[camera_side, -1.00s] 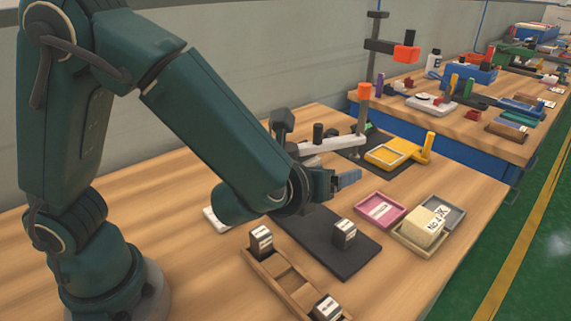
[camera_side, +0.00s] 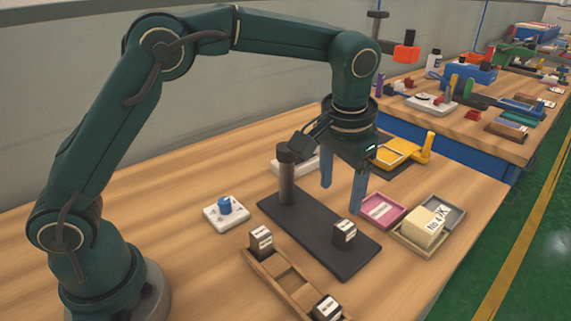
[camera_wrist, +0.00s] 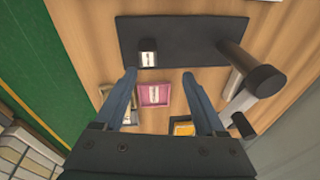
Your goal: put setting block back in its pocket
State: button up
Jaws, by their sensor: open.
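A dark block with a white label (camera_side: 344,232) stands on the black base plate (camera_side: 300,232), near its front right end. The block also shows in the wrist view (camera_wrist: 148,57), just beyond my fingertips. A wooden rack (camera_side: 272,278) lies in front of the plate. It holds one labelled dark block (camera_side: 261,240) at its far end and another (camera_side: 327,307) at its near end; the pocket space between them looks empty. My gripper (camera_side: 342,196) points down with its blue fingers apart and empty, above and behind the block on the plate.
A dark post (camera_side: 287,180) rises from the plate's back left end. A white box with a blue knob (camera_side: 225,208) stands left of it. A pink tray (camera_side: 381,212) and a tan tray with a cream block (camera_side: 424,231) lie to the right. A yellow fixture (camera_side: 402,153) is behind.

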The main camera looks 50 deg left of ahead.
aim_at(345, 225)
jog(key=shift+w+d+r+n+h, duration=0.25)
jog(key=shift+d+r+n+h, duration=0.15)
jog(key=shift+h, duration=0.1)
jog(key=shift+d+f, duration=0.2)
jog(key=shift+d, duration=0.05)
notch_tip(345, 225, down, 4)
jog(key=shift+f, duration=0.15)
jog(key=shift+w+f, duration=0.2)
jog(key=shift+f, duration=1.15)
jog(key=shift+w+f, duration=0.2)
jog(key=shift+f, duration=1.1)
grip_shut()
